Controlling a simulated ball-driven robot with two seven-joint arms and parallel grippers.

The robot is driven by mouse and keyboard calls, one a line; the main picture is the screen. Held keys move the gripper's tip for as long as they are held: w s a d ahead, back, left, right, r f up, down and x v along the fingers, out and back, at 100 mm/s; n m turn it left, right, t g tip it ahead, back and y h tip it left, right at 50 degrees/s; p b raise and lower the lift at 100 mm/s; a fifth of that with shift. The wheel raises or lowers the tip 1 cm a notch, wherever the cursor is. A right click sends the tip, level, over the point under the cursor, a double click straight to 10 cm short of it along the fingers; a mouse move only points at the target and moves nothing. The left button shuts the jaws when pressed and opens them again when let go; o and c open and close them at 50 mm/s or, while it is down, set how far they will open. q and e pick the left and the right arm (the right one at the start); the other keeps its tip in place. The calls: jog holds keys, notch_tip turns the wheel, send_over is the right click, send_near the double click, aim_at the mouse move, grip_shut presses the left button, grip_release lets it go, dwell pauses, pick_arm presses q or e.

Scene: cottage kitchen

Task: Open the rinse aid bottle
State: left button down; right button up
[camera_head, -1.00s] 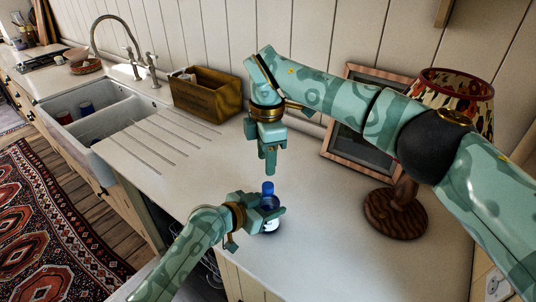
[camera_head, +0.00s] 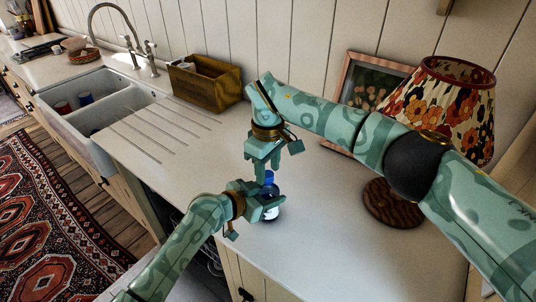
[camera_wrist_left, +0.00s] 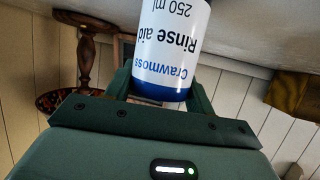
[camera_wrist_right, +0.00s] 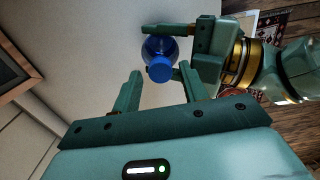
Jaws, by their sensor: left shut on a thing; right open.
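The rinse aid bottle (camera_head: 271,213) has a blue cap (camera_head: 269,177) and a white label. It stands near the counter's front edge. My left gripper (camera_head: 266,194) is shut around its body from the left. In the left wrist view the label (camera_wrist_left: 170,48) appears upside down between the fingers. My right gripper (camera_head: 262,177) is open and points down from above, its fingertips close to the cap. In the right wrist view the cap (camera_wrist_right: 160,69) lies just past and between the two fingertips (camera_wrist_right: 160,80); I cannot tell whether they touch it.
A table lamp (camera_head: 455,105) with a floral shade and a picture frame (camera_head: 370,85) stand behind my right arm. A wooden crate (camera_head: 205,90) is at the back, beside the double sink (camera_head: 110,105).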

jog(key=shift+f, duration=0.3)
